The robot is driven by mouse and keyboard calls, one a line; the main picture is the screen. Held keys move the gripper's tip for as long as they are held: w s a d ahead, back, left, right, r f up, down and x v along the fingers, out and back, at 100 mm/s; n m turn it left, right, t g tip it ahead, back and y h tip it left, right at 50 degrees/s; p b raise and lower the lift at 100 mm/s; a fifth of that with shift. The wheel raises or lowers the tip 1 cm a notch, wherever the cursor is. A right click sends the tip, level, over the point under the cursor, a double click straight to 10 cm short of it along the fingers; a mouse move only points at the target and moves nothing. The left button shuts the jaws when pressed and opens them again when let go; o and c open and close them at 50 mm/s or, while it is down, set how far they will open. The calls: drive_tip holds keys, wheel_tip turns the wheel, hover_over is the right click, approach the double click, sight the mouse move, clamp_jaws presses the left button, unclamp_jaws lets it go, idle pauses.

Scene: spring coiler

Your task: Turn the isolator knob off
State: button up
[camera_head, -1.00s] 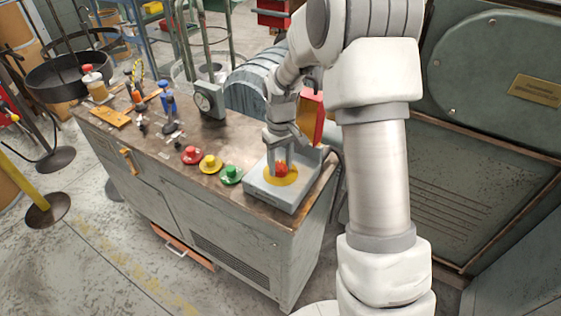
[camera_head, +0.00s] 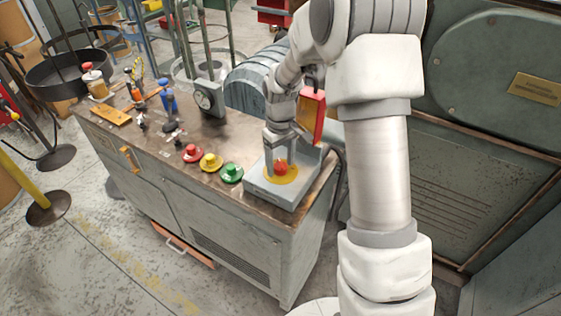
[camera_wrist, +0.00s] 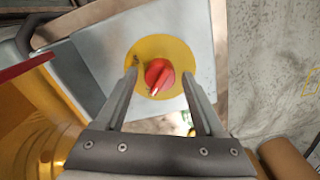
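The isolator knob (camera_head: 280,168) is red and sits on a round yellow plate (camera_head: 291,177) on top of a grey box (camera_head: 279,198) at the bench's right end. In the wrist view the knob (camera_wrist: 159,74) has a pale pointer mark aimed toward the bottom of the picture, slightly left. My gripper (camera_head: 281,162) points down over the knob with its fingers apart. In the wrist view the gripper (camera_wrist: 160,76) has one fingertip on each side of the knob, with gaps showing. I cannot tell the exact fingertip height.
Red (camera_head: 192,153), yellow (camera_head: 210,162) and green (camera_head: 231,173) buttons stand left of the box. A red-and-orange box (camera_head: 312,115) rises close behind my gripper. A dial gauge (camera_head: 205,100) and small tools stand farther left on the bench. A large green machine fills the right.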

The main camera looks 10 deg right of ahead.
sight(280, 163)
drive_tip(key=shift+o, duration=0.2)
wheel_tip(280, 163, up, 17)
drive_tip(key=p, duration=0.2)
drive_tip(key=shift+r+p, duration=0.2)
drive_tip(key=shift+p, duration=0.1)
